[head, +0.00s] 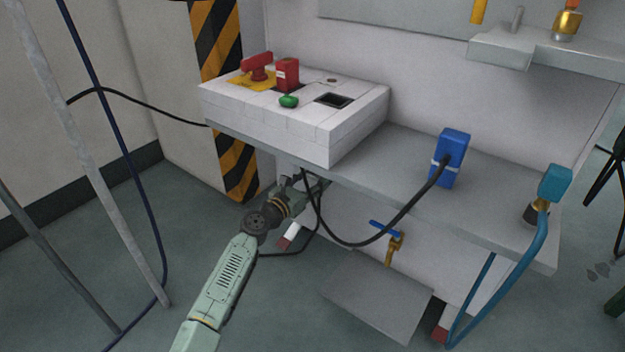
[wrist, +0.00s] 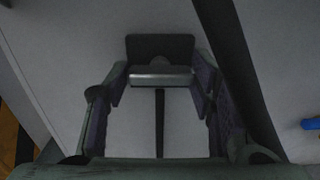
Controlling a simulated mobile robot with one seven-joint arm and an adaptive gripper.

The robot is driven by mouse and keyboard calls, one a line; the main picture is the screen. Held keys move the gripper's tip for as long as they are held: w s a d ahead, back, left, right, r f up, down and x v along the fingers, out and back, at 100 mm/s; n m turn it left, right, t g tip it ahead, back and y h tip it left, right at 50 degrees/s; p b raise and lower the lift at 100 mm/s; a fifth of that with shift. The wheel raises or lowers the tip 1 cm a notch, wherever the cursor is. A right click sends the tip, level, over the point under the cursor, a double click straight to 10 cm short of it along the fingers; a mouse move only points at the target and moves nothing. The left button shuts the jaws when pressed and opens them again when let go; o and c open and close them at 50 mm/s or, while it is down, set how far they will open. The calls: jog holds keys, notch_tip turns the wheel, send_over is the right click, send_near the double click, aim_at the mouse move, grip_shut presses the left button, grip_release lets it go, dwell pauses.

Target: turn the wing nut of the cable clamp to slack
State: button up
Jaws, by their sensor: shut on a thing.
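My gripper (head: 312,186) reaches under the shelf edge, below the white control box. In the wrist view, its fingertips (wrist: 160,78) are closed on the two ends of a short grey metal piece, which I take as the wing nut (wrist: 161,71). A dark, squarish plate, apparently part of the cable clamp (wrist: 160,47), shows just behind it. A thin dark strip (wrist: 160,125) runs down between the fingers. In the head view the clamp and nut are too small and covered to make out. A black cable (head: 345,243) hangs in a loop beside my gripper, up to a blue plug (head: 451,157).
The white control box (head: 335,145) with a red handle (head: 257,67) and green button (head: 289,101) stands on the grey shelf (head: 390,165). A brass valve with blue lever (head: 385,229) is below. A grey panel (head: 378,295) sits low. Floor at left holds poles and a blue cable.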

jog(key=c, duration=0.3)
